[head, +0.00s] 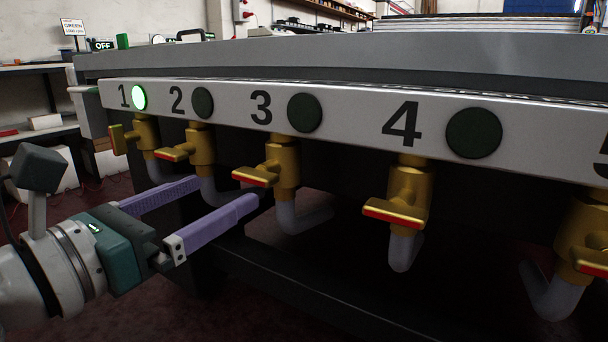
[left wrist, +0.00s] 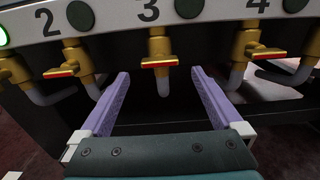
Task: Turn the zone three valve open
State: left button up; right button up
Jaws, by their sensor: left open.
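The zone three valve (head: 283,165) is a brass body with a red-edged handle (head: 256,176), under the number 3 on the pale panel. In the left wrist view the zone three valve (left wrist: 159,50) is near the top middle, its handle (left wrist: 159,63) lying crosswise. The zone three lamp (head: 305,112) is dark. My left gripper (head: 227,197) is open and empty, its two purple fingers pointing at the valves. In the left wrist view the left gripper (left wrist: 159,80) has its fingers spread to either side below the zone three handle, apart from it. My right gripper is not in view.
Valve 1 (head: 140,133) has its lamp (head: 139,97) lit green, and its handle is turned differently from the others. Valve 2 (head: 198,146) and valve 4 (head: 408,195) stand on either side, with grey pipes below. The numbered panel (head: 350,115) overhangs the valves.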

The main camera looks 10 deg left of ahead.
aim_at(247, 176)
pick_arm(q)
jog(key=x, duration=0.8)
jog(key=shift+w, duration=0.1)
jog(key=c, duration=1.2)
